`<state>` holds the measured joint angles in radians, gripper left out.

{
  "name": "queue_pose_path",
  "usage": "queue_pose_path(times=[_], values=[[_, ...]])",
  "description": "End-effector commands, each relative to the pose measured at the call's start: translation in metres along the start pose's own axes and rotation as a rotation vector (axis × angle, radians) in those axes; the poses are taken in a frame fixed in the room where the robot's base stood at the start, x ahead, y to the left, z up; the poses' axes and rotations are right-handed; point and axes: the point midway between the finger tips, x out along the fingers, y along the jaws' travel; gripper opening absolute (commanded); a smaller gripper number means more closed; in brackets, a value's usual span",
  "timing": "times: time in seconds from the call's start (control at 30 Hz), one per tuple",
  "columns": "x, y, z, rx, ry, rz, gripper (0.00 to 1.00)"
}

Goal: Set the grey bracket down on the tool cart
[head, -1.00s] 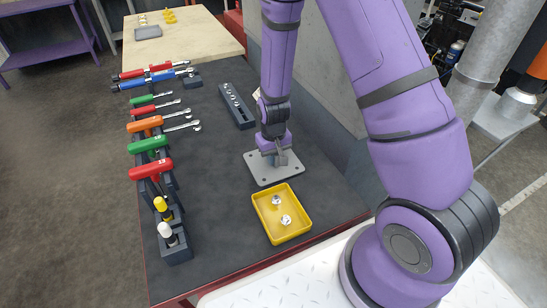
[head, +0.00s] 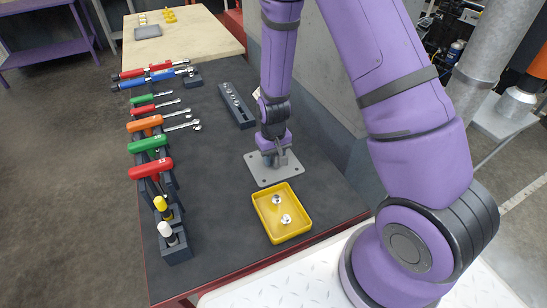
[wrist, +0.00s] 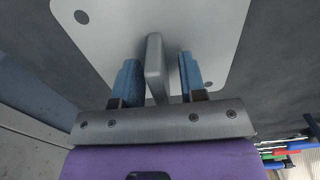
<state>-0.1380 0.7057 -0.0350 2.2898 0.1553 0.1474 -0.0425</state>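The grey bracket (head: 262,178), a flat plate with corner holes and an upright rib, lies flat on the dark top of the tool cart (head: 225,225), behind the yellow tray. My gripper (head: 274,158) points down over the middle of the bracket. In the wrist view, the blue fingertips of my gripper (wrist: 160,80) stand on either side of the bracket's rib (wrist: 155,62), with a clear gap on both sides. The gripper is open around the rib and does not pinch it. The plate (wrist: 205,30) fills much of that view.
The yellow tray (head: 261,226) with two shiny nuts stands just in front of the bracket. A dark socket rail (head: 237,106) lies behind it. Several screwdrivers and T-handles, such as the red one (head: 150,168), line the left edge. The cart's middle left is clear.

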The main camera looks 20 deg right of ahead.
Motion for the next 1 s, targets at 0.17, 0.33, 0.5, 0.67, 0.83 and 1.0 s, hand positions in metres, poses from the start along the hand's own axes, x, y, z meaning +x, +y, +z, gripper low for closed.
queue_pose_path(times=[0.17, 0.33, 0.5, 0.67, 0.83, 1.0], values=[[-0.024, 0.000, -0.001, 0.000, 0.004, 0.000, 0.38], [-0.053, 0.000, -0.001, 0.001, 0.004, 0.000, 0.38], [-0.081, 0.000, -0.001, -0.001, 0.004, 0.000, 0.38], [-0.102, 0.000, -0.001, 0.000, 0.002, 0.000, 0.38], [-0.113, 0.000, 0.000, 0.000, 0.001, 0.000, 0.38], [-0.117, 0.000, 0.000, 0.000, 0.001, 0.000, 0.38]])
